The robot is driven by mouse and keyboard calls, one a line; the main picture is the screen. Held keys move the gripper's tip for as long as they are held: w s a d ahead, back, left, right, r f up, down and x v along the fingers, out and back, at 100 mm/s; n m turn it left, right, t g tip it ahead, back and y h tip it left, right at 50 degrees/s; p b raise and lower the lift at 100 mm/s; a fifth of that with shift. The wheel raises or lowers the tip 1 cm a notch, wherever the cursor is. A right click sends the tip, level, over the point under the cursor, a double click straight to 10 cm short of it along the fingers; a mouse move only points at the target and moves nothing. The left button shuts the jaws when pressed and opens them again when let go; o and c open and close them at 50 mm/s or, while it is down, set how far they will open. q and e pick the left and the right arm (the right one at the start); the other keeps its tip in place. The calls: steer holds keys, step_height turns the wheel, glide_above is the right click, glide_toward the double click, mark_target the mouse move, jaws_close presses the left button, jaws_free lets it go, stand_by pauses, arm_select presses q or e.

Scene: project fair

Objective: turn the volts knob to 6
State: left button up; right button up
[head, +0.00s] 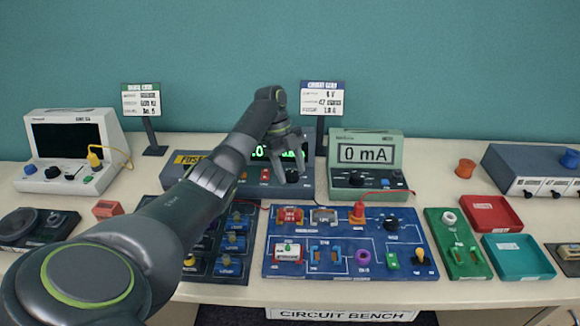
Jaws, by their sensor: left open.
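The dark blue power supply (308,187) stands at the back middle of the table. Its green lit display (258,153) is partly hidden behind my left gripper, so I cannot read the full value. My left gripper (288,172) is open, its fingers pointing down in front of the right part of the power supply's face. A dark round knob (292,176) shows by the fingertips; I cannot tell whether they touch it, and its label is too small to read. My right gripper is out of view.
A green meter (367,146) reading 0 mA stands right of the supply. A blue circuit board (340,262) lies in front, with a darker board (225,275) left of it. Sign posts (321,135) rise behind. Red (490,214) and teal (520,258) trays sit right.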

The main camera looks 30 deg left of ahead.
arm_select(q)
steer(key=shift+r, duration=0.1)
steer(key=shift+w+a+r, duration=0.1)
steer(key=shift+a+r, duration=0.05)
steer(key=shift+r, duration=0.2)
steer(key=p+v, duration=0.6)
steer(key=v, duration=1)
steer(key=shift+a+r, duration=0.15)
steer(key=shift+a, duration=0.1)
